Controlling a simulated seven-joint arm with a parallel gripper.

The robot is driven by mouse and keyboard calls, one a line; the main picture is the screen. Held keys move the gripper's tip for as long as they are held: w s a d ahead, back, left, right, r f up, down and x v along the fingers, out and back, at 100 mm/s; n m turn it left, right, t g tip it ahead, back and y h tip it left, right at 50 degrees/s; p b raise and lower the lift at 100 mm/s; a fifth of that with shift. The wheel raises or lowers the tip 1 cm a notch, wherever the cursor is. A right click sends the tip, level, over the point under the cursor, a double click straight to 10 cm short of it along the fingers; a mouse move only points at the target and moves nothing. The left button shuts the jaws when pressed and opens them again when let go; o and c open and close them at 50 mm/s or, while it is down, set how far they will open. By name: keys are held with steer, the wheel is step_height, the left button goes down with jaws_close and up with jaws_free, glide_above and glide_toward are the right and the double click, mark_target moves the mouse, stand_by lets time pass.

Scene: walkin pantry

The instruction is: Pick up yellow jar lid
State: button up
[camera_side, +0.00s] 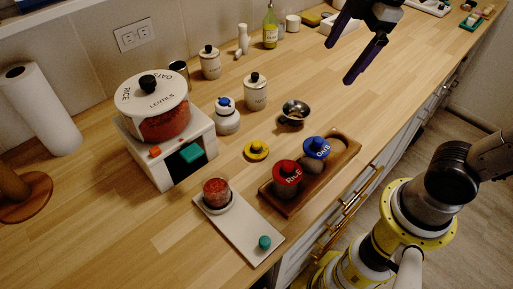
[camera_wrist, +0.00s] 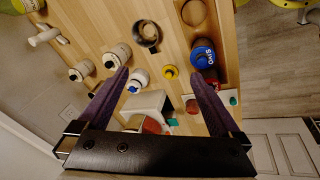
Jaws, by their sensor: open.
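The yellow jar lid (camera_side: 256,151) lies flat on the wooden counter and has a dark knob on top. It also shows in the wrist view (camera_wrist: 170,72), between my two fingertips in the picture. My gripper (camera_side: 340,64) is open and empty, high above the counter toward the back right of the lid in the side view. Its purple fingers (camera_wrist: 159,73) point down toward the counter, well apart from the lid.
Around the lid stand a white jar with blue knob (camera_side: 227,117), a metal cup (camera_side: 294,112) and a wooden tray (camera_side: 346,163) with a red-lidded jar (camera_side: 286,177) and a blue-lidded one (camera_side: 316,147). A white dispenser (camera_side: 199,157) is left. Bare counter surrounds the lid.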

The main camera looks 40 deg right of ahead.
steer(key=w+a+f+n+g, duration=0.25)
steer(key=w+a+n, duration=0.25)
steer(key=w+a, duration=0.25)
steer(key=n+g, duration=0.1)
glide_above(256, 143)
step_height(256, 143, down, 7)
steer(key=shift+h, duration=0.3)
steer(key=f, duration=0.7)
steer(key=shift+w+d+f, duration=0.1)
steer(key=shift+d+f, duration=0.1)
steer(key=shift+d, duration=0.05)
steer(key=shift+a+f, duration=0.2)
steer(key=shift+f, duration=2.5)
steer(key=c, duration=1.3)
